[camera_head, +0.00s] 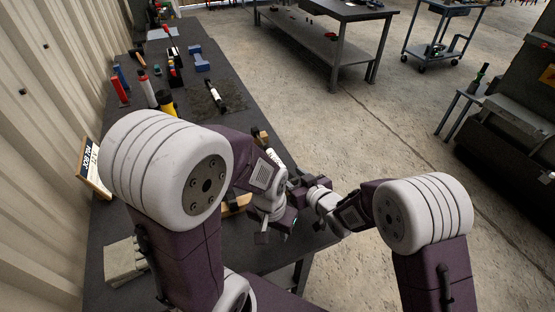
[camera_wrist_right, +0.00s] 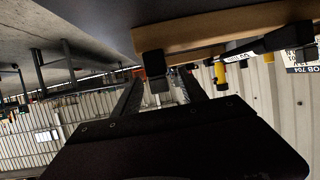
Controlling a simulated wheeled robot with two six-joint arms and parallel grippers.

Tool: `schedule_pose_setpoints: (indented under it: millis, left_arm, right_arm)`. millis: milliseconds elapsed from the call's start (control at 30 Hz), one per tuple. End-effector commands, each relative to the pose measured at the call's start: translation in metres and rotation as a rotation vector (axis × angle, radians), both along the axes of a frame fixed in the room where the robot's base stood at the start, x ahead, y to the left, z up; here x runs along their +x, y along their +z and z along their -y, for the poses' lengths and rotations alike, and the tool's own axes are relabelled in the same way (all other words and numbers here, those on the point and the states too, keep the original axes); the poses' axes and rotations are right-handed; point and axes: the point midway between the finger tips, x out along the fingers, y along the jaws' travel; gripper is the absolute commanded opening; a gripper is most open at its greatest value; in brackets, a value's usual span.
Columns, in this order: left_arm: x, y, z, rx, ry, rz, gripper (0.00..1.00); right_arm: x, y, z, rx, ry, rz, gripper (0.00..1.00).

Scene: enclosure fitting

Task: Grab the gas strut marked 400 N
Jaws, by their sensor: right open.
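In the right wrist view a dark strut (camera_wrist_right: 272,43) with a white label lies across a wooden rack (camera_wrist_right: 200,32). The label ends in "N", but I cannot read its number surely. The rack also shows in the head view (camera_head: 236,206), partly behind my left arm. My right gripper (camera_wrist_right: 187,88) is open, with nothing seen between its fingers, close to the rack's edge. In the head view it (camera_head: 298,194) is beside my left wrist. My left gripper (camera_head: 275,234) points down over the table's near right part; I cannot see whether its jaws are apart.
The dark table (camera_head: 115,222) runs along a corrugated wall. A job sign (camera_head: 90,163), a grey block (camera_head: 124,261), red, white and yellow cylinders and a blue fixture (camera_head: 199,59) stand on it. My arms are close together over the right edge. Open floor lies to the right.

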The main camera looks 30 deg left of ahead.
Motion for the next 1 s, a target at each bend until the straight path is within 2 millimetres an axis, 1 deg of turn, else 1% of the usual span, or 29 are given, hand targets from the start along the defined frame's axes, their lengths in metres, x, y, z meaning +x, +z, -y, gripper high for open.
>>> schedule_pose_setpoints:
  millis: [133,233,300,400,633,667,700,767,800,833,1000]
  left_arm:
    - [0.000,-0.003,0.000,0.000,0.000,0.001,0.36]
    - [0.000,-0.009,0.000,0.000,0.000,0.001,0.36]
    - [0.000,-0.011,0.000,0.000,0.000,0.001,0.36]
    - [0.000,-0.013,0.000,0.000,0.000,0.001,0.36]
    - [0.000,-0.012,0.000,0.000,0.000,0.001,0.36]
    - [0.000,-0.012,0.000,0.000,0.000,0.001,0.36]
    - [0.000,-0.012,0.000,0.000,0.000,0.001,0.36]
    - [0.000,-0.012,0.000,0.000,0.000,0.001,0.36]
    - [0.000,-0.012,0.000,0.000,0.000,0.001,0.36]
    - [0.000,-0.012,0.000,0.000,0.000,0.001,0.36]
    - [0.000,-0.012,0.000,0.000,0.000,0.001,0.36]
  right_arm:
    - [0.004,-0.005,-0.005,0.000,0.000,0.000,0.50]
    - [0.013,-0.015,-0.019,-0.001,-0.001,0.001,0.50]
    - [0.019,-0.020,-0.029,0.000,-0.001,0.000,0.50]
    - [0.026,-0.023,-0.037,0.000,-0.001,0.000,0.50]
    - [0.027,-0.022,-0.039,-0.002,-0.002,-0.001,0.50]
    - [0.027,-0.022,-0.039,-0.002,-0.002,-0.001,0.44]
    - [0.027,-0.022,-0.039,-0.002,-0.002,-0.001,0.33]
    - [0.027,-0.022,-0.039,-0.002,-0.002,-0.001,0.16]
    - [0.027,-0.022,-0.039,-0.002,-0.002,-0.001,0.05]
    - [0.027,-0.022,-0.039,-0.002,-0.002,-0.001,0.00]
    - [0.028,-0.021,-0.039,0.000,-0.002,0.001,0.00]
